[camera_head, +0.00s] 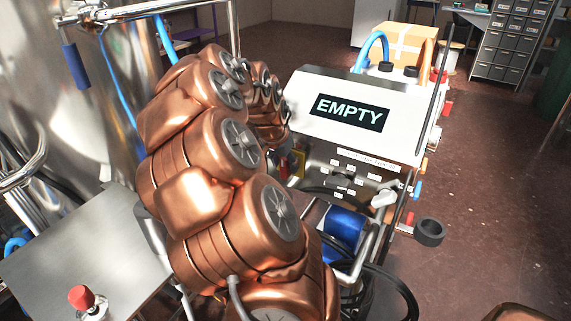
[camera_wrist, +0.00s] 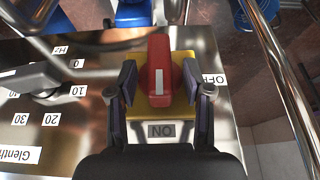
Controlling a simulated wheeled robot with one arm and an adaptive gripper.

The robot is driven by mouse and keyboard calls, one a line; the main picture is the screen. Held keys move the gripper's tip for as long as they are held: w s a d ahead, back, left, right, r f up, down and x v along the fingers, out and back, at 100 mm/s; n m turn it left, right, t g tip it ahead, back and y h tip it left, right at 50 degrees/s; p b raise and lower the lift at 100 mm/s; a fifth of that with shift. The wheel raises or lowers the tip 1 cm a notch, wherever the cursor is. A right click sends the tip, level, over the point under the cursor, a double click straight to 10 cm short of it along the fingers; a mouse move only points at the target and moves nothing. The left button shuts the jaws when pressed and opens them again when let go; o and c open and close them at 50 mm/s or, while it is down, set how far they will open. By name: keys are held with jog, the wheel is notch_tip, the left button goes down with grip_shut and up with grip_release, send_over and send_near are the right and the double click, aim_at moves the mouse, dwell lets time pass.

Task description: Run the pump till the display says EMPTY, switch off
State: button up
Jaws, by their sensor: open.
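The pump's white housing (camera_head: 377,92) carries a dark display (camera_head: 349,113) that reads EMPTY. In the wrist view, a red rotary switch (camera_wrist: 160,68) sits on a yellow plate (camera_wrist: 182,112) on the metal panel. The white mark on its handle points towards the ON label (camera_wrist: 161,130); the OFF label (camera_wrist: 212,79) is at the right. My gripper (camera_wrist: 159,84) is open, its two purple-padded fingers on either side of the red handle, with gaps visible. In the head view my copper-coloured arm hides most of the gripper and switch area.
A dial with a dark lever (camera_wrist: 45,80) and Hz numbers lies left of the switch. Metal frame tubes (camera_wrist: 285,80) run at the right. A blue motor (camera_head: 343,233) and black cables (camera_head: 400,285) sit low on the pump. A steel table (camera_head: 80,255) stands at the left.

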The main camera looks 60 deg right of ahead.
jog(key=shift+d+f, duration=0.2)
jog(key=shift+f, duration=0.2)
grip_shut()
